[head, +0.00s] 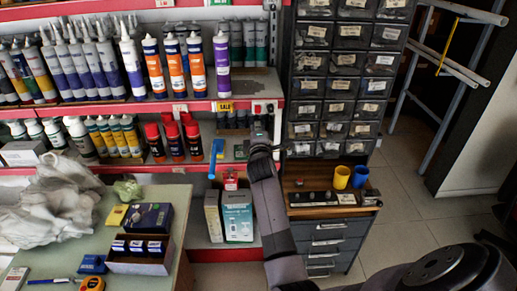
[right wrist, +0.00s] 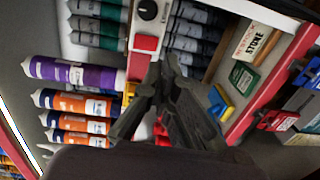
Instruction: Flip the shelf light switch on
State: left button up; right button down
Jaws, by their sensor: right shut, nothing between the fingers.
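A small pale plate with dark parts (head: 263,107) sits on the shelf's right end, just above my right gripper (head: 262,130). In the right wrist view a white plate with a round black knob (right wrist: 147,11) and a red patch (right wrist: 146,43) shows beyond the fingertips. I cannot tell for sure which part is the light switch, or its position. My right gripper (right wrist: 160,75) is shut and empty, its tips close below the red patch; contact cannot be told. My left gripper is not in view.
Tubes (head: 196,62) and spray cans (head: 194,140) fill the shelves to the left. A drawer cabinet (head: 327,75) stands right, with yellow and blue cups (head: 342,177) on the counter below. A table (head: 185,215) with boxes is front left.

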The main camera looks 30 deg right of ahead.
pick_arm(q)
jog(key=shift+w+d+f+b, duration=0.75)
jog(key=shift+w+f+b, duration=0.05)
pick_arm(e)
jog(key=s+a+f, duration=0.1)
jog(key=s+a, duration=0.2)
jog(key=s, duration=0.3)
jog(key=shift+s+a+f, duration=0.2)
jog(key=shift+f, duration=0.15)
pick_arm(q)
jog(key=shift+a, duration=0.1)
